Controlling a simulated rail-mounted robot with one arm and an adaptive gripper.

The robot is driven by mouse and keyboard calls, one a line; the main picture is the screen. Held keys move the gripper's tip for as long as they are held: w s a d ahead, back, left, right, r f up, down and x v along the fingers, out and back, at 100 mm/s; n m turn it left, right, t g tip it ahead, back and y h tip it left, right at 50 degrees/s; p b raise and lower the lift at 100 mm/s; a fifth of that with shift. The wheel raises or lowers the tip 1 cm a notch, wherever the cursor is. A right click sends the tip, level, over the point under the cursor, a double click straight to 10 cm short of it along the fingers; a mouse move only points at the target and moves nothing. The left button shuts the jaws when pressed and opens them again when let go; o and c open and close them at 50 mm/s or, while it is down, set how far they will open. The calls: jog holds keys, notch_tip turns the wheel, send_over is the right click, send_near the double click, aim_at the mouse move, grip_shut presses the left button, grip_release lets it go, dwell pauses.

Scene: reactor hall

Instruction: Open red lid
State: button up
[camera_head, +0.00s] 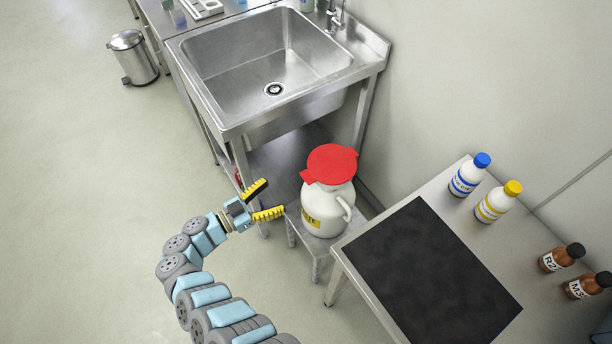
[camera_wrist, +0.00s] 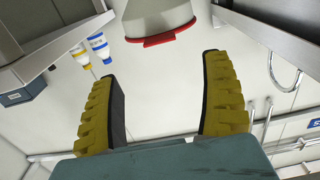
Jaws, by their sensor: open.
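The red lid (camera_head: 331,164) lies flat on top of a white container (camera_head: 327,208) with a side handle and a yellow label. It covers the container's mouth, and tabs stick out at its edge. The container stands upright on a small metal stand (camera_head: 308,238). My gripper (camera_head: 262,201) is open and empty, to the left of the container and apart from it. In the wrist view the yellow fingers (camera_wrist: 160,105) are spread wide, with the red lid's edge (camera_wrist: 170,33) and the white container (camera_wrist: 155,15) beyond them at the top.
A steel sink (camera_head: 265,70) stands behind the container. A table with a black mat (camera_head: 425,275) is to the right, with a blue-capped bottle (camera_head: 468,176), a yellow-capped bottle (camera_head: 497,203) and brown bottles (camera_head: 560,258). A bin (camera_head: 133,57) stands far left. Floor at left is clear.

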aim_at(304, 179)
jog(key=x, duration=1.1)
jog(key=shift+w+d, duration=0.1)
jog(key=c, duration=1.4)
